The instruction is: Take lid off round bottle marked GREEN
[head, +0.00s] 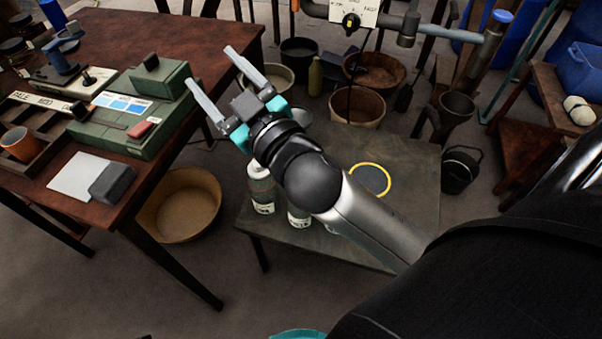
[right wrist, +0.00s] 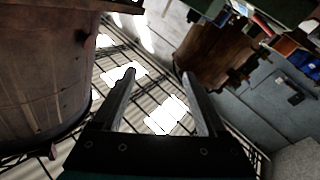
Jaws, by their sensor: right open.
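Pale round bottles stand on the low grey table (head: 405,160). The left bottle (head: 261,190) shows beside my right arm. Another bottle (head: 298,216) is mostly covered by the arm. Their labels are too small to read, so I cannot tell which is marked GREEN, and their lids are not clear. My right gripper (head: 210,66) is raised above and beyond the bottles, pointing up and left, its fingers apart and empty. It also shows in the right wrist view (right wrist: 158,85), with nothing between the fingers. My left gripper is not in view.
A yellow ring (head: 370,164) marks the low table's top. A dark red table (head: 125,35) at left holds a green box (head: 130,112) and a sorting tray. A tan basin (head: 180,205) stands on the floor between the tables. Tubs and buckets stand behind. A large wooden vat (right wrist: 45,70) fills the wrist view's left.

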